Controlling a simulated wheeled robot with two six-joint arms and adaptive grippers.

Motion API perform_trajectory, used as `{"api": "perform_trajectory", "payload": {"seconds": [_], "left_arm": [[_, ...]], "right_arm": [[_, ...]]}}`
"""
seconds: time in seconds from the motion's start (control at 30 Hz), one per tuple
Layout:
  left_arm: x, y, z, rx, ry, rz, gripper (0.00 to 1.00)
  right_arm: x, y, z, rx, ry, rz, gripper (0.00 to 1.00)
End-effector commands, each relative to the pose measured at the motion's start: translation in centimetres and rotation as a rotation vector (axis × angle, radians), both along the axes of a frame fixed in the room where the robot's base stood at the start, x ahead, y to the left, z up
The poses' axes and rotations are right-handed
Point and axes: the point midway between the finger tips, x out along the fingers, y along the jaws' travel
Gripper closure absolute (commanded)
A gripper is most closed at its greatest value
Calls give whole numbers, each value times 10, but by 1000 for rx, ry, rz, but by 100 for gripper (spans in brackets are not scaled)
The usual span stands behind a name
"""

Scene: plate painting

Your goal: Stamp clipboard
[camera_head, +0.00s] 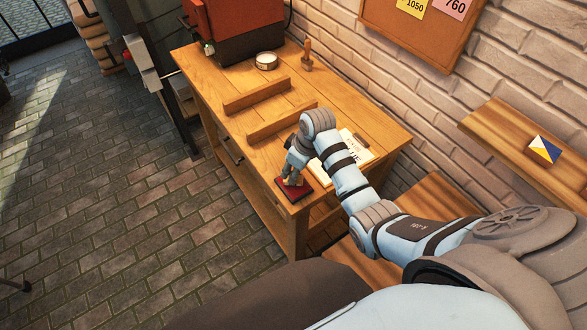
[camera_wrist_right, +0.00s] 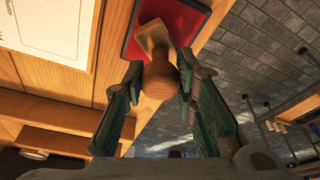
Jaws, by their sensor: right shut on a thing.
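My right gripper (camera_head: 291,178) is at the front corner of the wooden table, shut on a wooden stamp. In the right wrist view, the stamp's round knob (camera_wrist_right: 160,78) sits between the green finger pads. The stamp's base is over the red ink pad (camera_wrist_right: 187,16); I cannot tell if they touch. The ink pad also shows in the head view (camera_head: 296,192), under the gripper. The clipboard (camera_head: 362,157) with white paper lies behind my right forearm, partly hidden. Its paper fills the upper left of the right wrist view (camera_wrist_right: 52,25). My left gripper is not in view.
Two wooden rails (camera_head: 256,96) lie across the table (camera_head: 225,124). A round tin (camera_head: 266,60), an upright wooden-handled tool (camera_head: 307,56) and a red machine (camera_head: 232,28) stand at the back. A brick wall (camera_head: 420,90) runs along the right.

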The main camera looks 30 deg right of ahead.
Motion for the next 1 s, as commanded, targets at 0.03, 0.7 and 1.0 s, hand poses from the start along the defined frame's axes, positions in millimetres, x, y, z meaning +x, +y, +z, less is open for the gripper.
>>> {"api": "perform_trajectory", "payload": {"seconds": [0.03,0.7,1.0], "left_arm": [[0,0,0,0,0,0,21],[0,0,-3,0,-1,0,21],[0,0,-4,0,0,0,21]], "right_arm": [[0,0,0,0,0,0,92],[0,0,-7,0,0,0,92],[0,0,-10,0,0,0,92]]}}
